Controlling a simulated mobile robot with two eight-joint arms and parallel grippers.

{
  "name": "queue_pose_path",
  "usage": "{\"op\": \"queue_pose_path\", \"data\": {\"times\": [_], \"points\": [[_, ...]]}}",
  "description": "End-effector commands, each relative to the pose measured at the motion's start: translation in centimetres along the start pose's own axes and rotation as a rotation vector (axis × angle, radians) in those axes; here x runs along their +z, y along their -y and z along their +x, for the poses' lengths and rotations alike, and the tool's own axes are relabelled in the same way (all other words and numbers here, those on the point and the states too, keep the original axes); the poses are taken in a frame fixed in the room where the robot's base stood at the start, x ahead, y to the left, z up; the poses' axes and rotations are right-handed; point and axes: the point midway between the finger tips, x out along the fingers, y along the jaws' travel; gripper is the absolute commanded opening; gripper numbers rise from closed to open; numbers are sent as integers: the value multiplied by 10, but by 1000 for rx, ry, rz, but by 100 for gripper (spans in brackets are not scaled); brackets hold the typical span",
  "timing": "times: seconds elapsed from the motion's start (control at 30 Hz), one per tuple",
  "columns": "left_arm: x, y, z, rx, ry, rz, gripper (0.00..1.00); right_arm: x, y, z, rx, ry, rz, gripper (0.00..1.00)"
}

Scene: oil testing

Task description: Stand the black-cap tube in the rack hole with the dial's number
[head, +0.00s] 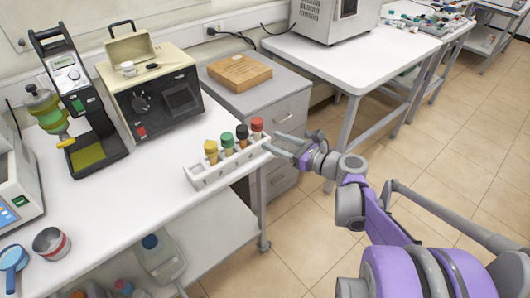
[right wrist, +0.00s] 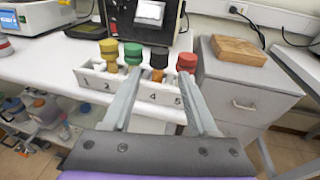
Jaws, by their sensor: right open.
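The white rack (head: 207,180) stands near the right edge of the white table and holds a row of tubes. The black-cap tube (head: 242,132) stands in it between the green-cap tube (head: 227,141) and the red-cap tube (head: 257,124); the yellow-cap tube (head: 210,148) is leftmost. In the right wrist view the black-cap tube (right wrist: 158,57) is behind the number 4, and the place at 1 looks empty. My right gripper (head: 272,144) is open and empty, its fingers (right wrist: 160,82) pointing at the rack. The dial (head: 142,104) is on the beige machine; its number is unreadable.
A black stand device (head: 98,150) and the beige machine (head: 150,75) stand behind the rack. A grey cabinet (head: 250,98) with a wooden block (head: 239,72) is beyond it. A metal cup (head: 51,243) is at front left.

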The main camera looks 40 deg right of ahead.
Motion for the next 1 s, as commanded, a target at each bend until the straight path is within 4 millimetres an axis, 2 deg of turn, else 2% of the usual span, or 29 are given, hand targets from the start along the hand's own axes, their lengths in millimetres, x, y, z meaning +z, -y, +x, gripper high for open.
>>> {"op": "queue_pose_path", "data": {"times": [0.17,0.27,0.37,0.43,0.5,0.6,0.7,0.8,0.9,1.0], "points": [[0,0,0,0,0,0,0,-2,-7,0,13,-17,-29,59],[0,0,0,0,0,0,0,-14,-38,8,70,-95,-177,59],[0,0,0,0,0,0,0,-41,-94,11,201,-227,-486,59],[0,0,0,0,0,0,0,-65,-137,5,339,-320,-780,59],[0,0,0,0,0,0,0,-89,-174,-10,498,-388,-1099,59],[0,0,0,0,0,0,0,-119,-209,-38,743,-433,-1556,59],[0,0,0,0,0,0,0,-139,-227,-67,976,-425,-1969,59],[0,0,0,0,0,0,0,-151,-232,-88,1167,-388,-2292,59],[0,0,0,0,0,0,0,-156,-231,-100,1297,-351,-2501,59],[0,0,0,0,0,0,0,-158,-230,-105,1362,-330,-2604,59]]}}
